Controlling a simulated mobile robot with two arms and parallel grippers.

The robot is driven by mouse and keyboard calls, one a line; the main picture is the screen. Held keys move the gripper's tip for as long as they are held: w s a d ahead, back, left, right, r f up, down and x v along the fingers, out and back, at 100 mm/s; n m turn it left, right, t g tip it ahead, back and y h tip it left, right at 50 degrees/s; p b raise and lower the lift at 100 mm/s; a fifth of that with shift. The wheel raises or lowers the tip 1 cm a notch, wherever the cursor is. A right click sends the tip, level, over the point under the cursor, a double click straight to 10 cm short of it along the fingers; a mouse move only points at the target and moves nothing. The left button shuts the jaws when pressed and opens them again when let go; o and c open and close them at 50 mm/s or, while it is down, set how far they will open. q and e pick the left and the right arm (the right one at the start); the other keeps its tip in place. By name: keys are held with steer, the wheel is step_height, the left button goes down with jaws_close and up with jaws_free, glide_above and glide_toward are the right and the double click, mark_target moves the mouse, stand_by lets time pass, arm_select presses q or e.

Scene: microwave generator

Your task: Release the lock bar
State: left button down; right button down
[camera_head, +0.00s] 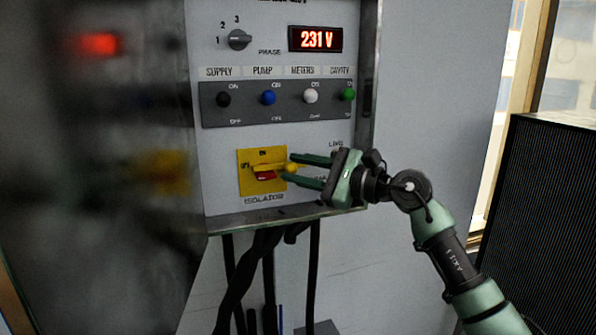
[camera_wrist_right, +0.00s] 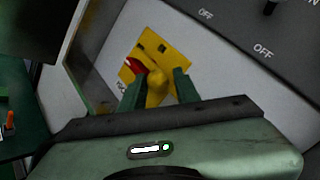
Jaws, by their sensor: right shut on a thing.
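The isolator is a yellow plate (camera_head: 246,185) low on the panel, with a red handle (camera_head: 265,175) at its middle. The lock bar (camera_head: 270,166) is a thin yellow bar lying across the plate, in front of the red handle, with a round yellow knob (camera_head: 292,168) at its right end. My right gripper (camera_head: 289,167) comes in from the right, its two green fingers shut on the knob. The right wrist view shows the knob (camera_wrist_right: 156,92) between the fingers, with the red handle (camera_wrist_right: 134,66) just beyond. My left gripper is in neither view.
Above the isolator is a row of toggle switches with black, blue (camera_head: 268,97), white and green tips. Higher are a phase dial (camera_head: 239,39) and a red display (camera_head: 316,39) reading 231 V. An open cabinet door (camera_head: 125,150) stands at left. Cables (camera_head: 255,265) hang below.

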steer(key=shift+a+f, duration=0.15)
steer(key=shift+f, duration=0.5)
steer(key=shift+f+b, duration=0.1)
steer(key=shift+b, duration=0.5)
steer(key=shift+w+d+r+m+t+h+b, duration=0.1)
steer(key=shift+d+r+m+t+h+b, duration=0.75)
steer(key=shift+m+t, duration=2.55)
steer(key=shift+w+a+r+m+t+h+b, duration=0.15)
steer(key=shift+m+t+h+b, duration=1.35)
steer(key=shift+m, duration=3.7)
steer(key=shift+w+d+r+m+t+h+b, duration=0.1)
steer(key=shift+d+r+m+t+h+b, duration=0.7)
steer(key=shift+m+t, duration=2.65)
steer(key=shift+a+f+m+g+h+b, duration=0.1)
steer(key=shift+a+m+g+h+b, duration=0.15)
steer(key=shift+m+g, duration=0.25)
steer(key=shift+a+f+m+g+h+b, duration=0.15)
steer(key=shift+m+g+h, duration=0.1)
steer(key=shift+m, duration=0.4)
